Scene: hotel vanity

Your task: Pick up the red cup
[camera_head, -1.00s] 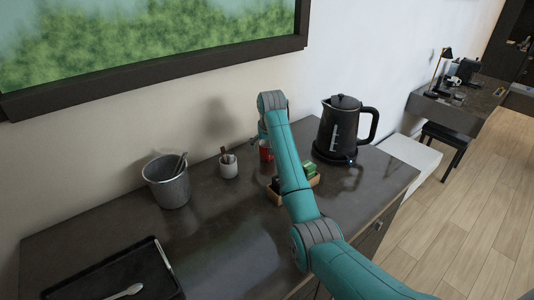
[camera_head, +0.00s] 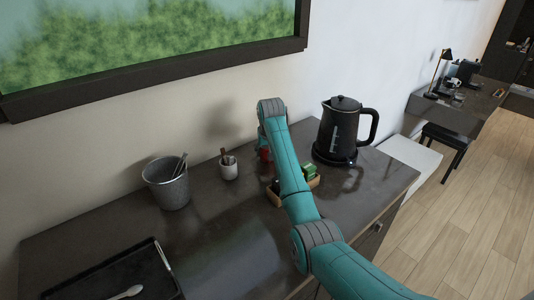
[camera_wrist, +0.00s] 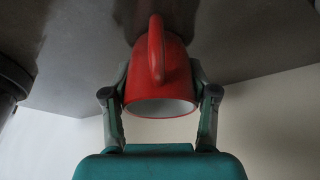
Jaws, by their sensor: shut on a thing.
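The red cup (camera_wrist: 160,75) is in the middle of the wrist view, its handle facing the camera and its white-lined opening towards my gripper. My gripper (camera_wrist: 160,95) is shut on the cup, with one finger on each side of it. In the head view, a small part of the red cup (camera_head: 265,154) shows beside my arm, at the back of the dark counter (camera_head: 215,225). The arm hides the rest of the cup and the gripper there. I cannot tell whether the cup still touches the counter.
A black kettle (camera_head: 340,128) stands right of the arm, near a wooden box (camera_head: 311,185) with green packets. A small white holder (camera_head: 229,170) and a metal bucket (camera_head: 167,184) stand to the left. A black tray (camera_head: 90,287) lies at front left. The counter's front middle is clear.

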